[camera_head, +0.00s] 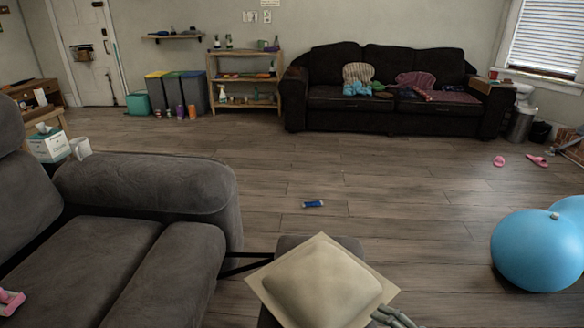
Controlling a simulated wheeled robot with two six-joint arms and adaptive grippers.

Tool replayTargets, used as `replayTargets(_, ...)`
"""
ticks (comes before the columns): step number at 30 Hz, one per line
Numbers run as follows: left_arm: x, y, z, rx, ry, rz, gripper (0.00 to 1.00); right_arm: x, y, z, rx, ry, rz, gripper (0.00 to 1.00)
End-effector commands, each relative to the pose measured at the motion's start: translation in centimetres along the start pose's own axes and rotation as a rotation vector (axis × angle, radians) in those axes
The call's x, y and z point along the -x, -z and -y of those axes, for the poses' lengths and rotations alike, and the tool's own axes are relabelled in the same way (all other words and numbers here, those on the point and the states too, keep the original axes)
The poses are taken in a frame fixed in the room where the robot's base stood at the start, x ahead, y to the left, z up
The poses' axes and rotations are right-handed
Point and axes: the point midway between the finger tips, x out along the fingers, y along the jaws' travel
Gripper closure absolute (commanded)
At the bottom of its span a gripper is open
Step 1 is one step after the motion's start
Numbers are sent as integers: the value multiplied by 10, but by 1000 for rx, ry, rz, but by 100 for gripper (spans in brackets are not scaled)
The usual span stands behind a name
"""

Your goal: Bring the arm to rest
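A gripper (392,316), which I take to be my right one, shows as grey finger parts at the bottom edge, right of centre. It is at the lower right edge of a beige square cushion-like thing (325,283) with a raised middle. I cannot tell whether it touches or grips this thing, as most of the gripper is cut off by the frame. My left gripper does not show.
A dark grey sofa (145,187) fills the left, with a pink item (10,301) on its seat. A blue tube-like item (313,204) lies on the open wooden floor. Blue balls (535,252) are at right. A dark couch (390,98) and shelf (243,78) stand far back.

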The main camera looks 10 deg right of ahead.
Motion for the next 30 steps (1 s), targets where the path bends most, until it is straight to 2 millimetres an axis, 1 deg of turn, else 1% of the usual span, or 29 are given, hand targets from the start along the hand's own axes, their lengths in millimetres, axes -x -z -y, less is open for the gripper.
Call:
replayTargets(2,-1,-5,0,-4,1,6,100,3,15,-31,110,-94,-54,23)
replayTargets(3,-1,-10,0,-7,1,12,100,7,25,-57,189,-171,-89,23)
replayTargets(4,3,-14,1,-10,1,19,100,13,31,-80,256,-247,-113,23)
replayTargets(5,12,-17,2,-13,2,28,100,24,35,-103,334,-339,-131,23)
replayTargets(6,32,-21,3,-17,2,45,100,46,34,-135,449,-481,-134,23)
replayTargets(7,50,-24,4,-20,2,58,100,68,27,-158,541,-594,-113,23)
replayTargets(8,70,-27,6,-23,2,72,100,92,13,-178,635,-702,-71,23)
replayTargets(9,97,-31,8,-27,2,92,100,123,-12,-198,753,-821,14,23)
replayTargets(11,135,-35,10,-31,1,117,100,167,-62,-215,897,-941,175,23)
replayTargets(12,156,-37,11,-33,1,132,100,190,-96,-219,962,-983,280,23)
replayTargets(14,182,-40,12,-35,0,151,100,218,-144,-219,1017,-1010,415,23)
replayTargets(15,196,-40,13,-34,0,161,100,232,-172,-216,1025,-1015,479,23)
replayTargets(16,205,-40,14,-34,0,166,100,240,-189,-212,1017,-1014,513,23)
replayTargets(18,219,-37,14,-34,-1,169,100,247,-216,-201,985,-1003,543,23)
replayTargets(19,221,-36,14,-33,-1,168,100,247,-221,-197,978,-999,546,23)
replayTargets(21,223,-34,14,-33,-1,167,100,248,-226,-196,971,-996,550,23)
replayTargets(30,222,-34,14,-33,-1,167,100,248,-226,-196,971,-996,550,23)
